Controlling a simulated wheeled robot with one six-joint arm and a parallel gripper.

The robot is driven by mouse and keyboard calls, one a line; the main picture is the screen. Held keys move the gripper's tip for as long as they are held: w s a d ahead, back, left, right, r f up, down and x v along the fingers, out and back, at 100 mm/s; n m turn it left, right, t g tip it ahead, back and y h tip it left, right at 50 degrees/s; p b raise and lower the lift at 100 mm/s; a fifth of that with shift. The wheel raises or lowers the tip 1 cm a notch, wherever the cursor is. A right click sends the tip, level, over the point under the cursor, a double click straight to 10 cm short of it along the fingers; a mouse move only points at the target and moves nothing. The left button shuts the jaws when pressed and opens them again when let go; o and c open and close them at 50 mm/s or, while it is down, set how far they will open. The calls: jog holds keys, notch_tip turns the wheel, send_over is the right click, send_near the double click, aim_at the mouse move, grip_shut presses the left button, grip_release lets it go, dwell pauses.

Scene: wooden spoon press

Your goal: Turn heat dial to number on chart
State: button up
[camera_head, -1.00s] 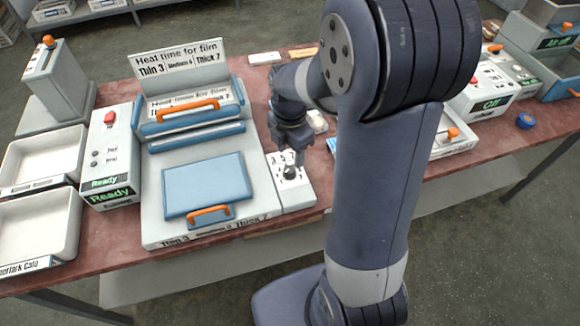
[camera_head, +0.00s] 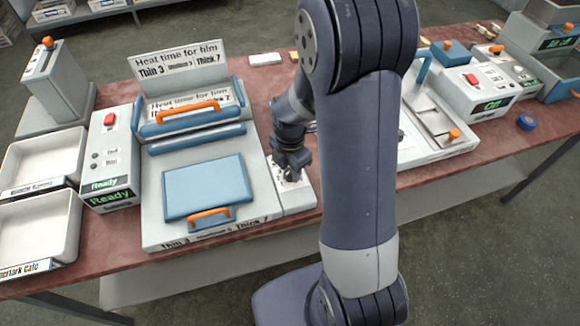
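The heat dial panel (camera_head: 297,199) is a white block at the right side of the press (camera_head: 158,232). My gripper (camera_head: 291,176) points down over this panel, at the dial's place. The gripper hides the dial and most of its numbers, so I cannot tell the dial's setting or whether the fingers touch it. The finger gap is too small to make out. The chart (camera_head: 179,66) stands upright at the back of the press and reads "Heat time for film", "Thin 3", a smaller middle entry I cannot read, and "Thick 7". A blue pad with an orange handle (camera_head: 208,212) lies on the press.
A box with a red button (camera_head: 109,119) and green "Ready" signs stands left of the press. White trays (camera_head: 40,235) are at the far left. A white machine with an orange knob (camera_head: 440,143) stands right of my arm, which hides the table's middle.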

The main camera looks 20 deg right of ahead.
jog(key=c, duration=0.7)
jog(key=shift+o, duration=0.2)
